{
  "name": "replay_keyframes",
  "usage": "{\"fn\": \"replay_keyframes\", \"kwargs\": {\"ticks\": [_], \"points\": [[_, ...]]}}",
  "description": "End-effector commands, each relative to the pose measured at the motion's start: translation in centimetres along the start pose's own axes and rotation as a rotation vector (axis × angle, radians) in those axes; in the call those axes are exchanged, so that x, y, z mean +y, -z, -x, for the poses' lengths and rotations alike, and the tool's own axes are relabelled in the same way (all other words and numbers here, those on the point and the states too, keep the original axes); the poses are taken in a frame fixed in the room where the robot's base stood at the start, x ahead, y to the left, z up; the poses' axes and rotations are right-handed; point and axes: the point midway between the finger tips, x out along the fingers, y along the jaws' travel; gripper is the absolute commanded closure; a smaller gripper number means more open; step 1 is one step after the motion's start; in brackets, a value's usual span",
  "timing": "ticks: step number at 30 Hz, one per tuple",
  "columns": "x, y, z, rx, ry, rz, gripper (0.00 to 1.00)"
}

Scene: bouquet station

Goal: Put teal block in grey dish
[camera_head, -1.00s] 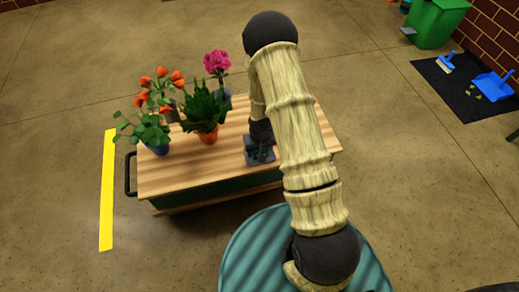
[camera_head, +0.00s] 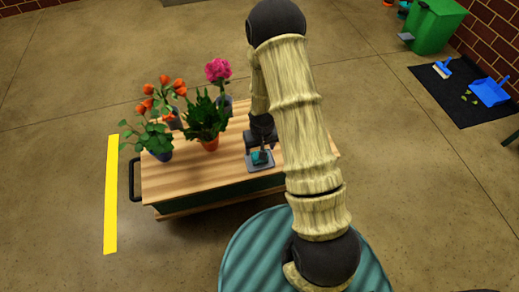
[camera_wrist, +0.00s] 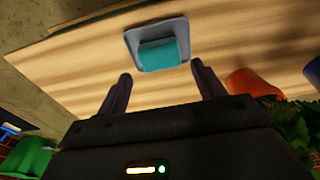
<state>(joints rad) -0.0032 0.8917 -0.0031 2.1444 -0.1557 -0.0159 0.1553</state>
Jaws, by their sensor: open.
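The teal block (camera_wrist: 160,53) sits inside the grey dish (camera_wrist: 133,35) in the wrist view. In the head view the teal block (camera_head: 261,157) shows within the grey dish (camera_head: 251,168), near the front edge of the wooden cart top. My gripper (camera_wrist: 160,82) is open and empty, with a finger on either side of the dish's near edge in the picture and the block beyond the fingertips. In the head view my gripper (camera_head: 262,146) is just behind and above the block, and partly hides the dish.
On the wooden cart top (camera_head: 185,187) stand an orange-flowered plant (camera_head: 155,130), a leafy plant in an orange pot (camera_head: 209,143) and a pink flower (camera_head: 218,70). The pots are left of the dish. The cart's front left top is bare.

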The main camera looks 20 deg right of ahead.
Motion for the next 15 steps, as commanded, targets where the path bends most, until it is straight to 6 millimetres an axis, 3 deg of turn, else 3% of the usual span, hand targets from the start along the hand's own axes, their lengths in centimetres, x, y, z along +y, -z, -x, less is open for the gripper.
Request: {"fn": "replay_keyframes", "kwargs": {"ticks": [1,6,15], "points": [[0.0,0.1,1.6,0.002,0.000,0.000,0.31],[0.0,0.1,3.8,0.001,0.000,-0.001,0.31],[0.0,0.0,4.3,0.000,0.000,-0.001,0.31]]}}
